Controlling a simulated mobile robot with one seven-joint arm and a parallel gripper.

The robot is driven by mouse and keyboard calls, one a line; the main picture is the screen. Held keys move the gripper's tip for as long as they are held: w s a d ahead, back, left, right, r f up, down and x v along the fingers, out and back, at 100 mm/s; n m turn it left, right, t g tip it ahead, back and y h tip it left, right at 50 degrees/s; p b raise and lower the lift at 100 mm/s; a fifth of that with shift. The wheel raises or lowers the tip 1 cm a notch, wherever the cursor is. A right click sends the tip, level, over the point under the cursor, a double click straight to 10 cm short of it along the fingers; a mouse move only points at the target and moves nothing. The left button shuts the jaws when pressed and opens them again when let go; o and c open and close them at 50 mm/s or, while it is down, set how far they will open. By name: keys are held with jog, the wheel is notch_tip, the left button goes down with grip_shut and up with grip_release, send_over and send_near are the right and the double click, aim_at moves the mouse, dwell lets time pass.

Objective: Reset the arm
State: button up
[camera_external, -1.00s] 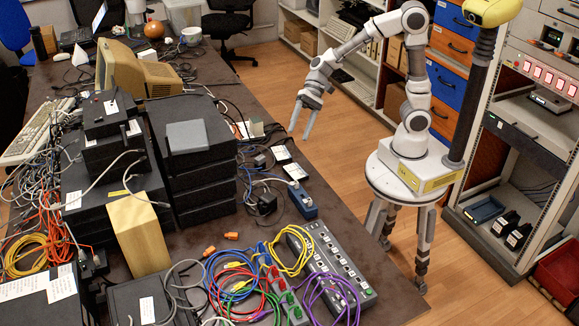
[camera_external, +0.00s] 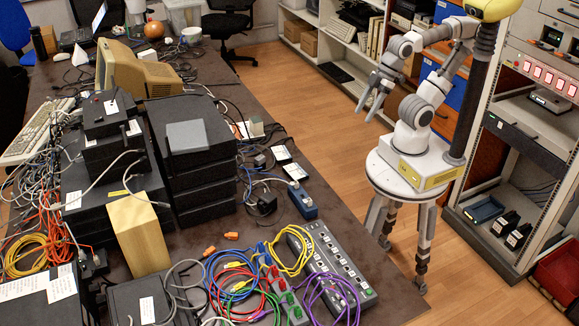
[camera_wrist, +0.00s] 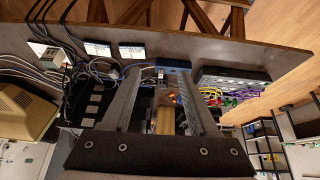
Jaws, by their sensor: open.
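My arm is folded, with the elbow bent up at the right. In the wrist view my gripper (camera_wrist: 180,98) shows its two fingers spread apart, and through the gap the table's blue box and a wooden block are seen farther off.
The long dark table (camera_external: 265,225) on the left carries stacked black boxes (camera_external: 190,150), cables and a power strip (camera_external: 330,262). An equipment rack (camera_external: 520,130) stands close at my right. Shelves (camera_external: 340,50) stand behind. The wooden floor (camera_external: 310,120) between table and arm is clear.

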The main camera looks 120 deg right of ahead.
notch_tip(320, 180, up, 16)
jog(key=p, duration=1.4)
jog(key=shift+f, duration=0.1)
